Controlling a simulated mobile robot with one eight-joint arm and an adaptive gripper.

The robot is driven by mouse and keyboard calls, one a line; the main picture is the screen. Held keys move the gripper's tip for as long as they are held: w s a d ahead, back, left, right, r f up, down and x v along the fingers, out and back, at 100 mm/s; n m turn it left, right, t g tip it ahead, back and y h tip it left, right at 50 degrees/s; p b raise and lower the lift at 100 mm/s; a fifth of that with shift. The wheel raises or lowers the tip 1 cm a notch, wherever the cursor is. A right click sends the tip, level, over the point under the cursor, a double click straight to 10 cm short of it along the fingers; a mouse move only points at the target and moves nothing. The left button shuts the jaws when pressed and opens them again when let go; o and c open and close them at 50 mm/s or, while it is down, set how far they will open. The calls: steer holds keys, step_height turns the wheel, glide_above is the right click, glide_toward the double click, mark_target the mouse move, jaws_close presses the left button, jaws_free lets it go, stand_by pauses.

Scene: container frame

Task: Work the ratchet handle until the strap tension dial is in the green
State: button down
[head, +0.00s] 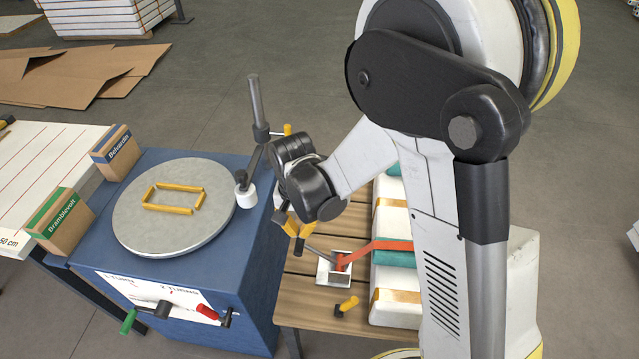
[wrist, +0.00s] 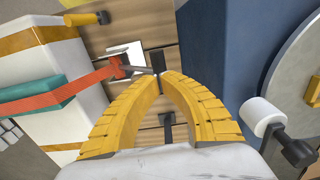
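The ratchet (head: 341,262) sits on a white plate on the slatted wooden table, with a grey handle (head: 318,251) reaching left from it. An orange strap (head: 385,245) runs from the ratchet over the white load. In the wrist view the strap (wrist: 60,96) and the handle (wrist: 139,70) also show. My gripper (head: 296,229) has two yellow curved fingers. In the wrist view its fingertips (wrist: 160,76) close around the dark end of the handle. I cannot make out a tension dial or its reading in either view.
White padded load (head: 395,312) with teal pads lies right of the ratchet. A yellow-handled piece (head: 347,306) lies in front. A blue bending machine (head: 255,270) with a round grey top (head: 150,235) and upright lever (head: 257,105) stands close left.

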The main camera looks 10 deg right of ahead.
steer(key=shift+a+f+b, duration=1.05)
steer(key=shift+f+b, duration=3.45)
steer(key=shift+f, duration=0.65)
step_height(320, 180, up, 12)
steer(key=p, duration=0.8)
steer(key=shift+w+p, duration=0.35)
steer(key=shift+w, duration=0.05)
steer(key=shift+a+r, duration=0.1)
steer(key=s+d+r+n+t, duration=0.2)
steer(key=s+d+r, duration=0.3)
steer(key=d+r, duration=0.3)
steer(key=s+d+r+n+t, duration=0.2)
steer(key=s+d+r+t, duration=0.3)
steer(key=r, duration=0.5)
steer(key=s+d, duration=0.1)
steer(key=d, duration=0.1)
steer(key=shift+s+d+r, duration=0.3)
steer(key=shift+d+r, duration=0.05)
steer(key=shift+d, duration=0.05)
